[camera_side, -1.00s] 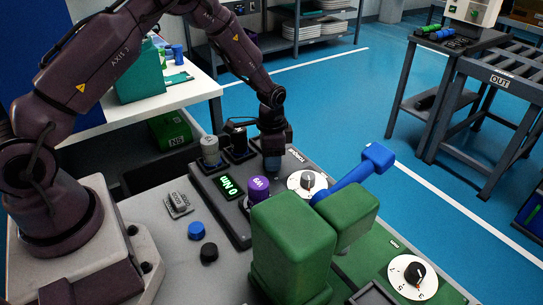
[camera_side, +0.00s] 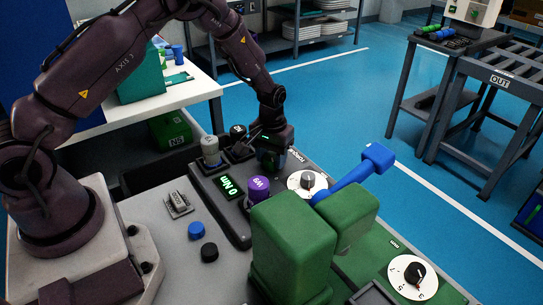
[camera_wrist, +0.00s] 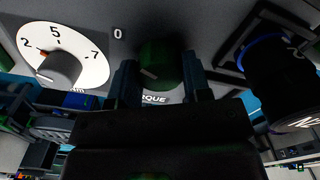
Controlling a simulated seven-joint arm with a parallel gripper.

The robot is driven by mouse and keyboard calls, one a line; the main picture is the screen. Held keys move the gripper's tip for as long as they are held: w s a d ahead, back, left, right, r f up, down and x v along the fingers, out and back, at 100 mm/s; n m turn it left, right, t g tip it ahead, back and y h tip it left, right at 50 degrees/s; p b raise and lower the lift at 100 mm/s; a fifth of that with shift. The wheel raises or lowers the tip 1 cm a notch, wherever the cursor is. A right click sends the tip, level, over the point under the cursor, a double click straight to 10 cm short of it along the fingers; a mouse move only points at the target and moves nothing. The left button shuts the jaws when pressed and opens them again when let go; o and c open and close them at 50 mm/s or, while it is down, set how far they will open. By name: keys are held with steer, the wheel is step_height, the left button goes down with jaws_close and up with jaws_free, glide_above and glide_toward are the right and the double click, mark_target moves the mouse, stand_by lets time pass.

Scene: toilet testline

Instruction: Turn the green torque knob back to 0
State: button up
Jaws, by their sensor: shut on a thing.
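The green torque knob (camera_wrist: 162,64) sits between the two fingers of my gripper (camera_wrist: 160,82) in the wrist view. My gripper is shut on it. A short pale mark (camera_wrist: 148,73) shows on the knob's lower left part. A printed 0 (camera_wrist: 117,33) is on the grey panel up and left of the knob, and a partly covered TORQUE label (camera_wrist: 154,98) lies below it. In the side view my gripper (camera_side: 271,160) is down at the panel's back end and hides the knob. The green display (camera_side: 230,187) reads 0 Nm.
A white dial (camera_side: 300,190) with a grey knob stands close beside my gripper. A purple knob (camera_side: 259,187) and grey and black cylinders (camera_side: 211,147) (camera_side: 238,132) are near. Green blocks (camera_side: 292,250) and a blue hammer-like handle (camera_side: 350,180) stand in front.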

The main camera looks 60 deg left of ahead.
mark_target(271, 157)
steer(key=n, duration=0.3)
steer(key=shift+n, duration=0.3)
stand_by(0.3)
steer(key=o, duration=0.9)
step_height(271, 157, up, 13)
steer(key=shift+r, duration=0.1)
